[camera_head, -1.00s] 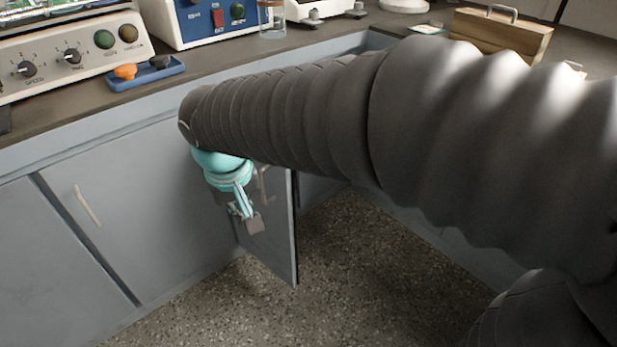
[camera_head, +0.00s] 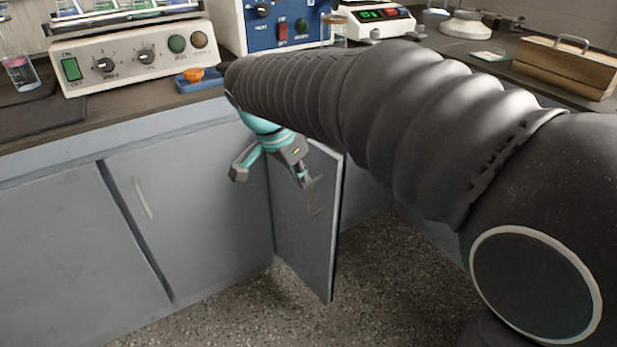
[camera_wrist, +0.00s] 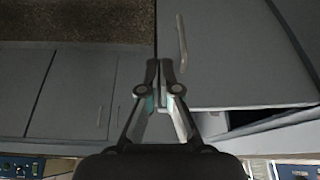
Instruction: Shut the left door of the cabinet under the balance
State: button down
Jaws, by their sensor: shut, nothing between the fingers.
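The cabinet's left door (camera_head: 300,240) is grey and stands ajar, swung well out from the cabinet front, with its hinge side at the left. Its bar handle (camera_head: 314,197) is on the face turned to the left. My gripper (camera_head: 303,178) is shut and empty beside that face, close to the handle; I cannot tell if it touches. In the wrist view my gripper (camera_wrist: 160,66) has its fingers together beside the door (camera_wrist: 235,50) and its handle (camera_wrist: 182,42). The balance (camera_head: 372,20), white with a lit display, stands on the bench above. My arm hides part of the cabinet.
A closed grey door (camera_head: 190,200) with a handle (camera_head: 142,198) lies left of the open one. The bench holds a control box (camera_head: 130,60), a blue instrument (camera_head: 275,30) and a wooden box (camera_head: 565,68). The speckled floor (camera_head: 375,270) before the cabinet is clear.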

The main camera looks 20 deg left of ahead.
jog(key=shift+w+d+f, duration=0.6)
jog(key=shift+w+f, duration=0.4)
jog(key=shift+f, duration=0.3)
jog(key=shift+w+d+f, duration=0.65)
jog(key=shift+w+f, duration=0.4)
jog(key=shift+f, duration=0.25)
jog(key=shift+w+d+f, duration=0.6)
jog(key=shift+w+f, duration=0.4)
jog(key=shift+f, duration=0.3)
